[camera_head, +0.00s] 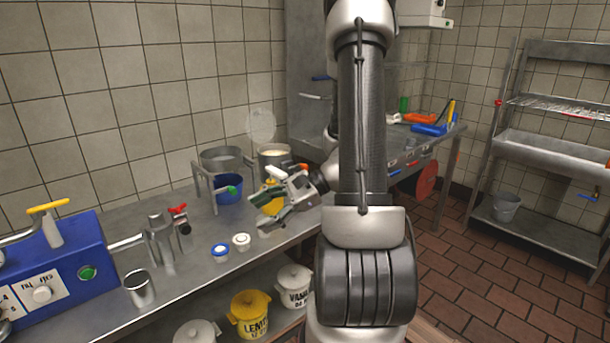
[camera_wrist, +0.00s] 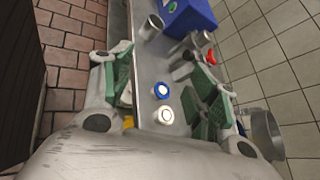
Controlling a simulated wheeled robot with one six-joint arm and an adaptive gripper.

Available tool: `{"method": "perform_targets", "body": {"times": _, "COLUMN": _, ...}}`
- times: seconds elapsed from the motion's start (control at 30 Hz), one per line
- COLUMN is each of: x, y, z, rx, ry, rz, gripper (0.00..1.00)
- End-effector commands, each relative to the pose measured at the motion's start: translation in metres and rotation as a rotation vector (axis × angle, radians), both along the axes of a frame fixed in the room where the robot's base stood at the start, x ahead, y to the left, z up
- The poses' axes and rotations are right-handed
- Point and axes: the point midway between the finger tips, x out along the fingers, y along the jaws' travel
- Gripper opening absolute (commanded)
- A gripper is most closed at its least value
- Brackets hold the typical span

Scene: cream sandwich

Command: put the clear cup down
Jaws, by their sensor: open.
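My gripper (camera_head: 262,210) is open above the steel counter (camera_head: 190,272), its green-padded fingers apart. In the wrist view my gripper (camera_wrist: 160,68) shows no object clearly held between the fingers. I cannot make out a clear cup with certainty; a faint pale shape lies below the fingers in the head view, too indistinct to name. A small blue-rimmed white round container (camera_head: 220,250) and a white one (camera_head: 241,241) stand on the counter, left of the gripper. They also show in the wrist view, blue-rimmed (camera_wrist: 161,91) and white (camera_wrist: 166,116).
A metal cup (camera_head: 139,289) stands near the counter's front edge, beside a blue machine (camera_head: 70,260). A blue pot (camera_head: 229,188) and steel pots (camera_head: 221,158) stand behind the gripper. Lidded containers, including a yellow one (camera_head: 250,315), sit below. Some bare counter lies left of the small containers.

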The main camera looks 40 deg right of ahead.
Motion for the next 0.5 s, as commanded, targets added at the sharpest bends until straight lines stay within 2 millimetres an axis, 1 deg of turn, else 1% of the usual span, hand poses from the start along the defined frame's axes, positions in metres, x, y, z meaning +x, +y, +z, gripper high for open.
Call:
{"method": "perform_targets", "body": {"times": 0.03, "x": -0.015, "y": 0.016, "z": 0.017, "rx": -0.09, "ry": -0.034, "rz": 0.122, "gripper": 0.59}}
{"method": "perform_targets", "body": {"times": 0.1, "x": -0.039, "y": 0.029, "z": 0.032, "rx": -0.218, "ry": -0.075, "rz": 0.283, "gripper": 0.59}}
{"method": "perform_targets", "body": {"times": 0.2, "x": -0.071, "y": 0.038, "z": 0.051, "rx": -0.41, "ry": -0.144, "rz": 0.501, "gripper": 0.59}}
{"method": "perform_targets", "body": {"times": 0.3, "x": -0.098, "y": 0.036, "z": 0.069, "rx": -0.61, "ry": -0.228, "rz": 0.701, "gripper": 0.59}}
{"method": "perform_targets", "body": {"times": 0.4, "x": -0.119, "y": 0.027, "z": 0.088, "rx": -0.819, "ry": -0.325, "rz": 0.878, "gripper": 0.59}}
{"method": "perform_targets", "body": {"times": 0.5, "x": -0.132, "y": 0.013, "z": 0.109, "rx": -1.027, "ry": -0.431, "rz": 1.023, "gripper": 0.59}}
